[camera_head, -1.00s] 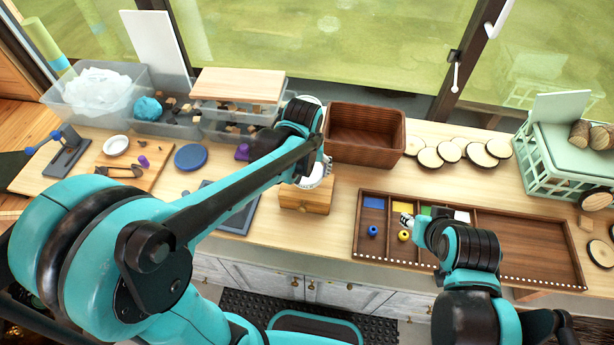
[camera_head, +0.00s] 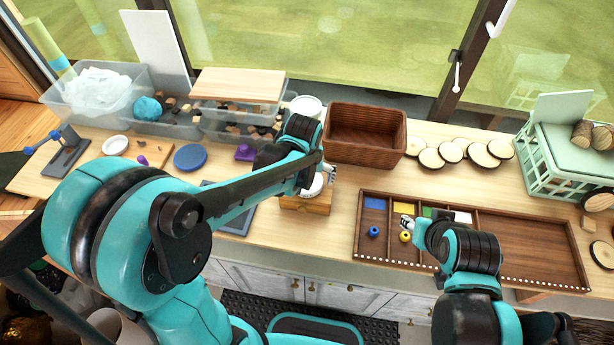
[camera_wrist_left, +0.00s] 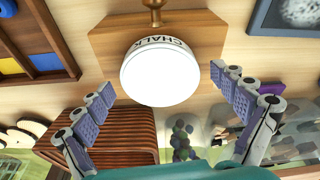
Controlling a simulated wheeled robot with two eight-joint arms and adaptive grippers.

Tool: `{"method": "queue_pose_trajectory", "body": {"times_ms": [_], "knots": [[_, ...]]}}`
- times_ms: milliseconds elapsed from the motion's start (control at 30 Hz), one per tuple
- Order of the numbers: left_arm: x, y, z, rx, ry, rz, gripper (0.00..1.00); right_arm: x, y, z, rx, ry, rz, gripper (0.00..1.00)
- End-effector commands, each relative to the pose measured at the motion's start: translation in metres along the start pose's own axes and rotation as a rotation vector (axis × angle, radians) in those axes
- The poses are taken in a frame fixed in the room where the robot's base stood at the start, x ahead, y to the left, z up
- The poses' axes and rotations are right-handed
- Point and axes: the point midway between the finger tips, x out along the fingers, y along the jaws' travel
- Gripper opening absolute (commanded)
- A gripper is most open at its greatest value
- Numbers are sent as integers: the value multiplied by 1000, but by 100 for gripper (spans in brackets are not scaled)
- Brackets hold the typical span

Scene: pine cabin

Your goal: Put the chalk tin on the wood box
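The chalk tin (camera_head: 313,187), a round white tin, sits on top of the wood box (camera_head: 318,206). In the left wrist view the tin (camera_wrist_left: 160,74) shows its white lid and the word CHALK on its side, over the brown wood box (camera_wrist_left: 207,38) with its brass knob. My left gripper (camera_head: 328,174) is just above and behind the tin. In the left wrist view its two fingers (camera_wrist_left: 165,108) are spread wide, apart from the tin, with nothing between them. My right gripper (camera_head: 408,222) is low over the compartment tray; its finger opening is too small to judge.
The compartment tray (camera_head: 530,247) holds a blue and a yellow ring. A brown slatted basket (camera_head: 365,155) stands behind the wood box, with a white tub (camera_head: 306,106) left of it. A blue disc (camera_head: 190,157) and purple piece (camera_head: 245,152) lie left. Wood slices (camera_head: 452,151) lie right.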

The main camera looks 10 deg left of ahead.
Motion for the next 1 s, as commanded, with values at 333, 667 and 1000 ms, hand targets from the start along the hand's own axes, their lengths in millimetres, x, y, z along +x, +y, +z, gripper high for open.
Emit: {"method": "queue_pose_trajectory", "body": {"times_ms": [333,667,1000], "knots": [[-16,0,-1,0,0,0,96,-6,0,-4,0,0,0,40],[-89,0,-1,1,0,0,96,-16,0,-11,0,0,0,40],[-126,-4,3,3,12,4,96,-19,0,-13,0,0,0,40]]}}
